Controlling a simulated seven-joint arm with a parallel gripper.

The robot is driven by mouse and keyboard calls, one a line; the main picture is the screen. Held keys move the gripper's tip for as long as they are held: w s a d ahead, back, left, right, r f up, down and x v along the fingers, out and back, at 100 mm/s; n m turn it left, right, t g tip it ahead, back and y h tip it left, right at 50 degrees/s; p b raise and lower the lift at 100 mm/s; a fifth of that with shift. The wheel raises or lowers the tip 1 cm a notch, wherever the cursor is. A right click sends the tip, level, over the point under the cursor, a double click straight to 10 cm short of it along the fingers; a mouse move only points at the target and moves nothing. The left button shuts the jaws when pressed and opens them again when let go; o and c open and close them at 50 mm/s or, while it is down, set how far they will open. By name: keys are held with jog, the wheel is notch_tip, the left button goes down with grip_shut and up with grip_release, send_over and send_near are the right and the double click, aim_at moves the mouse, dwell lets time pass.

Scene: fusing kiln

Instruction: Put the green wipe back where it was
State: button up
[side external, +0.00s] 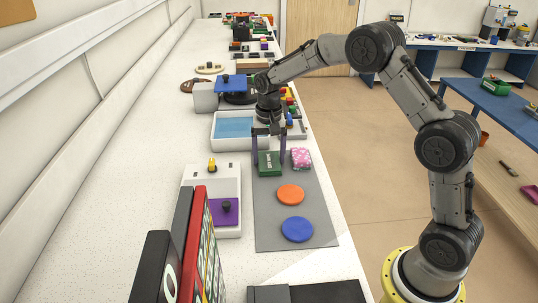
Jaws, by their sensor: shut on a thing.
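The green wipe (269,168) is a small dark green block-like pack with pale markings, seen in the side external view at the far part of the grey mat (270,229). My gripper (269,159) points down with one finger on each side of the wipe and is shut on it. I cannot tell whether the wipe touches the mat or is held just above it. A pink patterned pack (301,157) lies just right of the gripper.
An orange disc (290,194) and a blue disc (297,229) lie on the nearer mat. A white tray with a blue inside (218,143) stands behind left. A white unit (228,176) with yellow and purple parts stands left. Upright binders (182,238) stand at front left.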

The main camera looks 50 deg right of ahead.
aim_at(269, 159)
jog(key=shift+f, duration=0.15)
jog(key=o, duration=1.1)
notch_tip(269, 159, up, 12)
jog(key=s+a+r+n+t, duration=0.1)
jog(key=s+a+r+n, duration=0.1)
jog(key=s+r, duration=0.45)
jog(key=s+a+f+n+t, duration=0.1)
jog(key=s+a+n+t, duration=0.1)
jog(key=s, duration=1)
jog(key=s+a+f+n+t, duration=0.1)
jog(key=s+n, duration=0.4)
jog(key=s, duration=0.8)
jog(key=shift+a+f+t, duration=0.4)
jog(key=shift+a+t, duration=0.25)
jog(key=shift+t, duration=0.15)
